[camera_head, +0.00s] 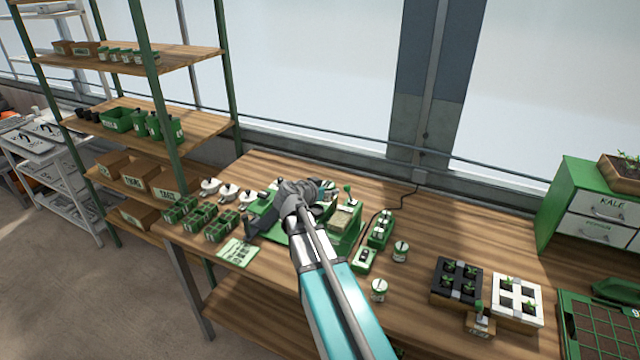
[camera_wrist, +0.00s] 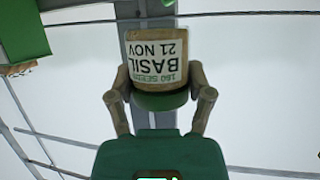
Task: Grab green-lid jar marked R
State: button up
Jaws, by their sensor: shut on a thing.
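My gripper (camera_wrist: 160,98) is shut on a jar (camera_wrist: 157,58) in the wrist view, with one finger on each side near its lid. The jar has a green lid, a tan body and a white label reading BASIL, 21 NOV and a seed count. The label and the background appear upside down in this view. No R shows on the visible side. Small green-lid jars (camera_head: 400,251) (camera_head: 379,290) stand on the bench right of my arm.
Seedling trays (camera_head: 516,300) and a green drawer cabinet (camera_head: 553,205) stand right. Shelving (camera_head: 190,60) rises at left. A cable runs behind.

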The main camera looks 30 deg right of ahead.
jog(key=s+r+p, duration=0.2)
jog(key=s+r, duration=0.1)
jog(key=s, duration=0.4)
jog(key=shift+d, duration=0.45)
